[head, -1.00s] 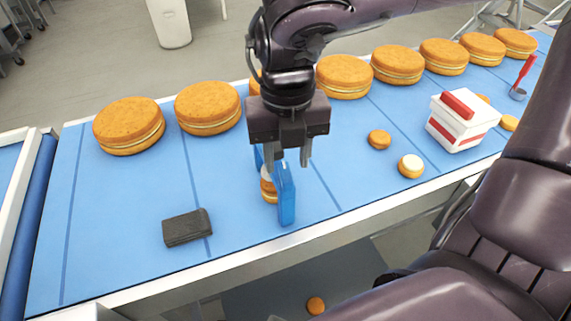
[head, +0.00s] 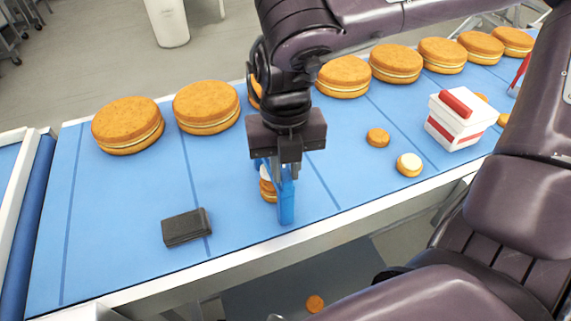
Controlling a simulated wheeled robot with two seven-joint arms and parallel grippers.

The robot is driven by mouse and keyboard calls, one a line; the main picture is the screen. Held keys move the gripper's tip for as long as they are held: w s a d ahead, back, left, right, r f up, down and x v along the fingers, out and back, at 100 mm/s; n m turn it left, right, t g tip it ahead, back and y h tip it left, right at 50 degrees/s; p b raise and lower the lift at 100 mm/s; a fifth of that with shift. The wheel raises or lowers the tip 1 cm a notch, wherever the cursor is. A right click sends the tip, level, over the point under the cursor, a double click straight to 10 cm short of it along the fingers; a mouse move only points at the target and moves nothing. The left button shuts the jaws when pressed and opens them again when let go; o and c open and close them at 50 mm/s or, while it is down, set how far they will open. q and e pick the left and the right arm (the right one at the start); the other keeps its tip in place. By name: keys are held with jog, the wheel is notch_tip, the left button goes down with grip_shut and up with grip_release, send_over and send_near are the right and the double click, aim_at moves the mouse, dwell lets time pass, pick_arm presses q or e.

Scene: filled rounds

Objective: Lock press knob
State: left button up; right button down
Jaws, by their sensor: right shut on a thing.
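A small blue press (head: 287,205) stands on the blue belt near its front edge, with an upright front plate. A round filled biscuit (head: 267,189) with a white layer sits inside or just behind it, partly covered. My right gripper (head: 287,169) comes down from above and is shut at the top of the press. What it grips looks like the press's top part, where the knob would be; the fingers hide the knob itself. My left gripper is not in view.
Large round sandwich cakes (head: 128,125) line the belt's far side. A dark grey block (head: 186,228) lies left of the press. To the right are small biscuits (head: 409,165) and a white and red box (head: 460,120). Belt between block and cakes is clear.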

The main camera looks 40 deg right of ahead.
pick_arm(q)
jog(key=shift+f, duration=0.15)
pick_arm(e)
jog(key=m+b, duration=0.2)
jog(key=shift+f+m, duration=0.15)
jog(key=shift+m, duration=0.15)
jog(key=m+b, duration=0.2)
jog(key=shift+w+m, duration=0.1)
jog(key=shift+m, duration=0.3)
jog(key=m+b, duration=0.3)
jog(key=m, duration=0.1)
jog(key=shift+w+a+b, duration=0.1)
jog(key=shift+b, duration=0.3)
pick_arm(q)
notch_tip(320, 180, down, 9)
jog(key=b, duration=0.2)
pick_arm(e)
jog(key=m, duration=0.3)
jog(key=shift+w+m+b, duration=0.1)
jog(key=shift+m+b, duration=0.6)
jog(key=shift+m, duration=0.5)
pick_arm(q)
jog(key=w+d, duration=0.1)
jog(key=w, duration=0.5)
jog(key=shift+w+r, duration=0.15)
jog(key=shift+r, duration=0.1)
pick_arm(e)
jog(key=shift+m, duration=0.5)
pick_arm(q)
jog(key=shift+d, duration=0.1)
